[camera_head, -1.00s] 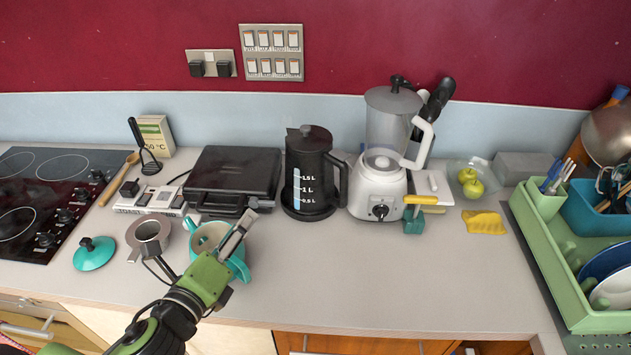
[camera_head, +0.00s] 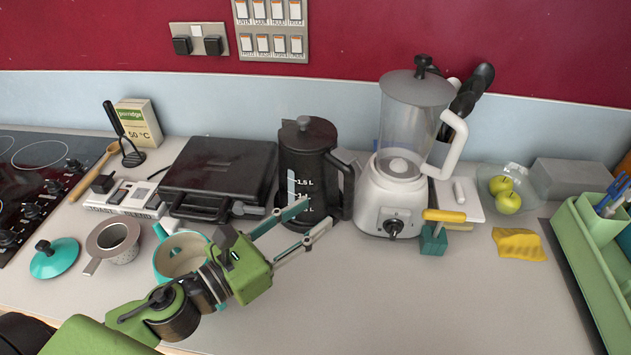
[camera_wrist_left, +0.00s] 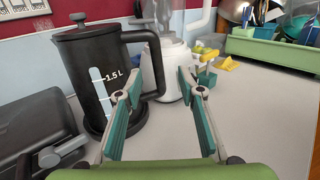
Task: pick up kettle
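The black kettle (camera_head: 305,160) stands upright on the counter between the black grill and the white blender. Its handle is on its right side. In the left wrist view the kettle (camera_wrist_left: 92,70) stands at the upper left, with its handle arching to the right. My left gripper (camera_head: 316,213) is open and empty, with its fingers in front of the kettle's lower part in the head view. In the left wrist view the left gripper's fingers (camera_wrist_left: 160,85) are spread, with the kettle's handle beyond the left finger. My right gripper is not in view.
A black grill (camera_head: 222,170) stands left of the kettle, and a white blender (camera_head: 400,180) stands right. A teal pot (camera_head: 180,255) is beside my left arm. A teal-and-yellow tool (camera_head: 434,238) stands right of the blender. The front right counter is clear.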

